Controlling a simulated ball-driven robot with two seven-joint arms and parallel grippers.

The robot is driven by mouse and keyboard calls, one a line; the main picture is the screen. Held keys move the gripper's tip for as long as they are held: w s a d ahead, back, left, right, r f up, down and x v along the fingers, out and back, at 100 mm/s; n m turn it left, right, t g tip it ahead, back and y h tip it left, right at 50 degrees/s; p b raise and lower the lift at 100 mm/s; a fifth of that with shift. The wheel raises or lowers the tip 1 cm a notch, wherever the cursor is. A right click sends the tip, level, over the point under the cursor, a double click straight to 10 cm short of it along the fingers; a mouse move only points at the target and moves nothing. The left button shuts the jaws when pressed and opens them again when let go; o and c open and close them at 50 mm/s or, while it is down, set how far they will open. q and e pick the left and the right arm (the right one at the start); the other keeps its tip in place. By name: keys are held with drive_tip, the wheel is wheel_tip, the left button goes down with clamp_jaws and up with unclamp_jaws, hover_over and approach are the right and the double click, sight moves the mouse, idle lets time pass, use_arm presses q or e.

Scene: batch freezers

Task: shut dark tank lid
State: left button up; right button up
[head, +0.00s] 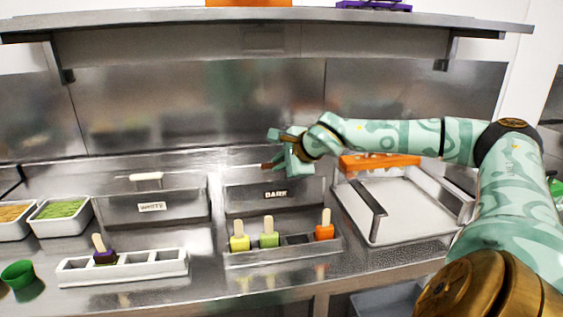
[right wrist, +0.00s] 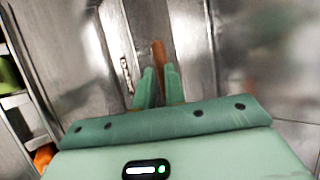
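The dark tank (head: 248,203) stands at mid counter with a "DARK" label on its front. Its lid has a brown handle (head: 268,166), which also shows in the right wrist view (right wrist: 158,52). I cannot tell whether this lid lies fully down. My right gripper (head: 275,152) is right over the tank, at the handle. In the wrist view its two fingers (right wrist: 160,82) are a narrow gap apart, with the handle between or just beyond them. Contact is unclear. My left gripper is not in view.
The white tank (head: 118,207) with a pale handle (head: 146,176) stands to the left. A mould with several popsicles (head: 240,258) is in front of the dark tank, a white mould (head: 80,277) further left. A tray (head: 410,215) lies right. A shelf (head: 200,20) hangs above.

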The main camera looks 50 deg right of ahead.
drive_tip(key=o, duration=0.5)
drive_tip(key=f, duration=0.2)
drive_tip(key=shift+s+a+f+g, duration=0.25)
drive_tip(key=shift+s+f+g, duration=0.1)
drive_tip(key=shift+f+g, duration=0.05)
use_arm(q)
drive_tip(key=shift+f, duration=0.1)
use_arm(e)
drive_tip(key=shift+w, duration=0.15)
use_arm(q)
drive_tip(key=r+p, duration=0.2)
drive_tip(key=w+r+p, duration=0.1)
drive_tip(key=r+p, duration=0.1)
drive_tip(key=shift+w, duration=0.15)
use_arm(e)
drive_tip(key=v, duration=1.7)
drive_tip(key=shift+w+r, duration=0.2)
drive_tip(key=shift+r, duration=0.05)
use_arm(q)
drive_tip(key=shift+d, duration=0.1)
use_arm(e)
drive_tip(key=shift+d, duration=0.2)
drive_tip(key=shift+a+f, duration=0.1)
